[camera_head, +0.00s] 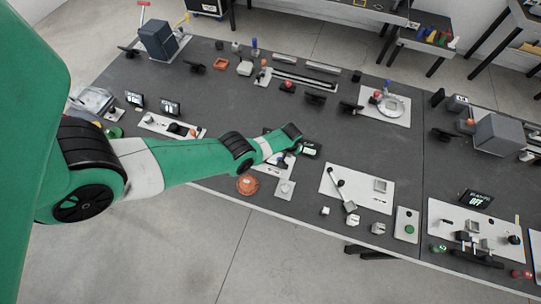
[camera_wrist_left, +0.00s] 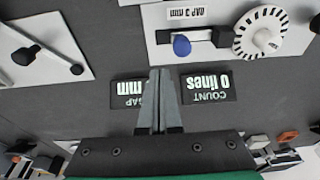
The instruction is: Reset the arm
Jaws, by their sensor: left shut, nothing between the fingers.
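My left arm is green with black joints and reaches in from the left of the head view, over the dark grey workbench (camera_head: 240,100). Its wrist is above the middle of the bench, and the fingers are hard to make out there. In the left wrist view my left gripper (camera_wrist_left: 159,75) is shut, its two grey fingers together with nothing between them. Its fingertips show between two small black displays, one reading GAP in mm (camera_wrist_left: 127,93) and one reading COUNT 0 lines (camera_wrist_left: 209,88). My right gripper is in neither view.
A white plate with a lever (camera_head: 358,190) lies right of the wrist. An orange-brown round part (camera_head: 247,185) is at the bench's front edge. A blue-grey box (camera_head: 158,40) stands far left, another (camera_head: 497,136) at right. A blue knob (camera_wrist_left: 181,45) and white toothed disc (camera_wrist_left: 258,34) lie ahead.

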